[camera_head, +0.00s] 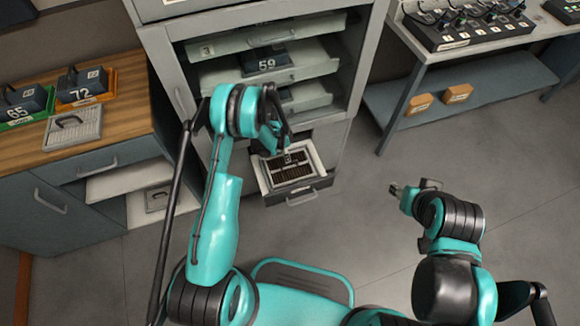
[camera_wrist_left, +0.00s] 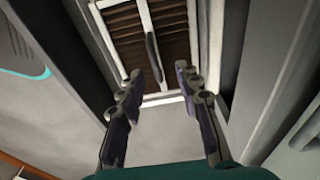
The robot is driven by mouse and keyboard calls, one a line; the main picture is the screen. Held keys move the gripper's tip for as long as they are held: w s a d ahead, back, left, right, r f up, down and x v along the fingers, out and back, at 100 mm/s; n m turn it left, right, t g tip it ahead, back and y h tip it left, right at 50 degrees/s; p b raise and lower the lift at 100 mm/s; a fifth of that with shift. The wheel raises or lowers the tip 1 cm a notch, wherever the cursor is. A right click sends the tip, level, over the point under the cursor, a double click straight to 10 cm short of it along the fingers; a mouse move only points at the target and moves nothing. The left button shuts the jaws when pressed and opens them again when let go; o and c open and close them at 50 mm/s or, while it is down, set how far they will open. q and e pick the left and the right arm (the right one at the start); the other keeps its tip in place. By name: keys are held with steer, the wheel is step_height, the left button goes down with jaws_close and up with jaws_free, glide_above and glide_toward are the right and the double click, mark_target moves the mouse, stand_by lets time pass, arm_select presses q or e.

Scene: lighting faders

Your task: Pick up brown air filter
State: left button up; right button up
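The brown air filter (camera_head: 292,170) lies in the pulled-out drawer (camera_head: 301,198) at the bottom of the grey cabinet. It has a white frame, dark brown slats and a handle. In the left wrist view the filter (camera_wrist_left: 173,45) shows ahead, with its dark handle (camera_wrist_left: 153,57) near its middle. My left gripper (camera_head: 287,156) is above the drawer; in the left wrist view its two fingers (camera_wrist_left: 167,95) are apart with nothing between them, short of the handle. My right gripper (camera_head: 413,187) is over open floor at the right, small in view.
The cabinet shelves (camera_head: 268,70) above the drawer hold a dark block marked 59. A wooden-topped counter (camera_head: 90,125) stands at left with blocks marked 65 and 72 and a grey panel (camera_head: 73,128). A table with a fader console (camera_head: 462,25) stands at right. The floor between is clear.

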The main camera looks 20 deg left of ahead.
mark_target(289, 166)
arm_select(q)
step_height(289, 166, down, 2)
steer(key=shift+d+f+b, duration=0.15)
steer(key=shift+b, duration=0.2)
steer(key=f+b, duration=0.1)
steer(key=f, duration=0.1)
steer(key=d+f+b, duration=0.1)
steer(key=f, duration=0.1)
steer(key=shift+d+f+b, duration=0.1)
steer(key=shift+d+b, duration=0.05)
steer(key=shift+b, duration=0.15)
steer(key=shift+w+f, duration=0.1)
steer(key=shift+f, duration=0.35)
steer(key=shift+d+r, duration=0.1)
steer(key=shift+r, duration=0.05)
steer(key=shift+c, duration=0.5)
jaws_close()
